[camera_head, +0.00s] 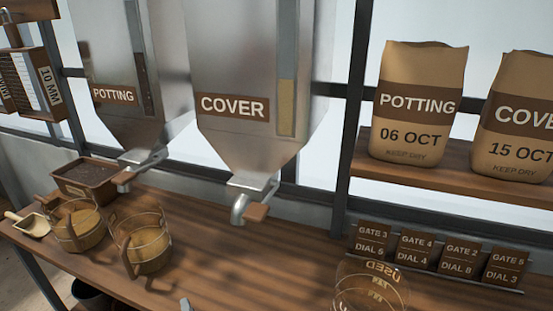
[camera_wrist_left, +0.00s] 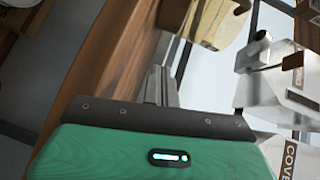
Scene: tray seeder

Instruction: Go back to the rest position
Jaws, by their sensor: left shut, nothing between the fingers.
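Only the grey tip of my left gripper (camera_head: 186,304) shows in the head view, at the bottom edge, in front of the wooden bench (camera_head: 215,255). In the left wrist view my left gripper (camera_wrist_left: 161,86) has its fingers together with nothing between them, beyond my green wrist housing. The bench edge lies to its left there, and the COVER hopper (camera_wrist_left: 290,90) with its spout is to its right. It appears apart from them. My right gripper is in neither view.
The POTTING hopper (camera_head: 120,55) and COVER hopper (camera_head: 255,65) hang over the bench. Paper bags (camera_head: 415,110) sit on a right shelf. The bench middle is clear.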

